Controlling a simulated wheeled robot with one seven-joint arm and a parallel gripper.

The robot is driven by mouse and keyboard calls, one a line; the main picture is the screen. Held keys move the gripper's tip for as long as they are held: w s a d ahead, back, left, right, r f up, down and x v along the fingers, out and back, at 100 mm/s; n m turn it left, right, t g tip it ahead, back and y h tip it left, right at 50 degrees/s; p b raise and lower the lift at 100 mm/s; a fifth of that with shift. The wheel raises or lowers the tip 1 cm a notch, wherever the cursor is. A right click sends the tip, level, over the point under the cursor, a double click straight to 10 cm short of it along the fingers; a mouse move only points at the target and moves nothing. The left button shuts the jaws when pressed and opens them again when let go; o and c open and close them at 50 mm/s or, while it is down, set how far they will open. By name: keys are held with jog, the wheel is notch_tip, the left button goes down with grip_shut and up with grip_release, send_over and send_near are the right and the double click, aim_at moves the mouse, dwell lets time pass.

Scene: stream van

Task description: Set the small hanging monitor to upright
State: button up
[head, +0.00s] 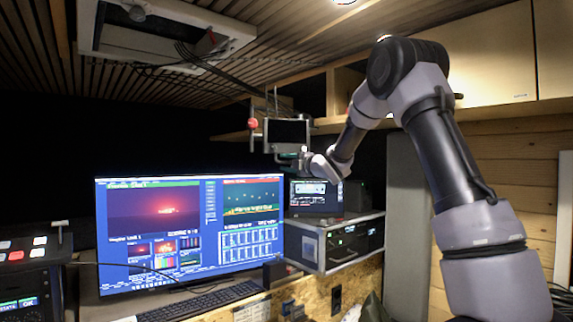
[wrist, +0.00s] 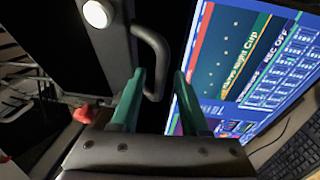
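The small hanging monitor (head: 287,132) has a dark screen and hangs from a ceiling mount above the desk, left of my arm. I cannot tell its exact tilt. A red knob (head: 253,124) is at its left side, and a red knob also shows in the wrist view (wrist: 84,114). My gripper (head: 292,158) is just below the monitor. In the wrist view my gripper (wrist: 158,76) has its two teal fingers apart. A dark curved handle (wrist: 158,45) on a dark panel (wrist: 108,50) reaches down between the fingertips. No clear contact shows.
A large lit screen (head: 190,230) stands on the desk below and left, with a keyboard (head: 205,302) before it. A rack unit (head: 335,240) with a small screen on top (head: 315,196) is under the gripper. Cables and a shelf are behind the monitor.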

jog(key=v, duration=1)
jog(key=shift+s+d, duration=0.2)
jog(key=shift+s, duration=0.1)
